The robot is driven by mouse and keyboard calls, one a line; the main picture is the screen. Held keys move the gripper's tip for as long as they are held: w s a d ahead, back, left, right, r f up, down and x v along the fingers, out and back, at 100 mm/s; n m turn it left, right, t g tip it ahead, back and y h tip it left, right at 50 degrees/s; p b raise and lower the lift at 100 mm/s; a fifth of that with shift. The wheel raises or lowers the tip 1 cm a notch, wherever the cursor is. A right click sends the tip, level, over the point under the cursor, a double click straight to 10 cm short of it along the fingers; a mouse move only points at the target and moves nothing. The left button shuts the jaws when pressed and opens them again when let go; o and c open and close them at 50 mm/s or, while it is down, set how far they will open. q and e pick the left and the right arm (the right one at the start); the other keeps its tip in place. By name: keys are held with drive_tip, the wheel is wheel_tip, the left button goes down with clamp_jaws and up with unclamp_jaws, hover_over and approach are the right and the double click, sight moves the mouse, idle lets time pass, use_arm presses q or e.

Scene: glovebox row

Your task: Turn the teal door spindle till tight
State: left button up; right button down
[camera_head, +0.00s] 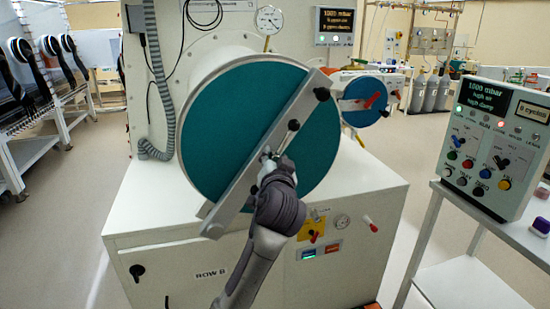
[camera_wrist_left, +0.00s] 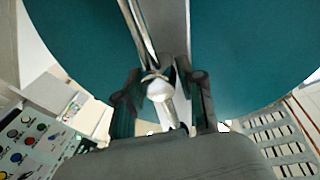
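The round teal door (camera_head: 230,115) closes the large port on the white glovebox. A grey clamp bar (camera_head: 236,185) lies diagonally across it, from upper right to lower left. The spindle (camera_head: 281,145) sits at the middle of the bar, with a thin handle rod ending in a dark knob at its upper right. My left gripper (camera_head: 277,166) is at the spindle and partly hides it. In the wrist view the left gripper (camera_wrist_left: 163,100) has its fingers apart, either side of the pale spindle end (camera_wrist_left: 160,90), with gaps visible. My right gripper is not in view.
A control box (camera_head: 495,140) stands on a cart (camera_head: 470,280) at the right. A gauge (camera_head: 270,20) and a display (camera_head: 334,26) sit above. The floor at left is clear.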

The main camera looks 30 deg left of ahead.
use_arm(q)
clamp_jaws()
idle(0.4)
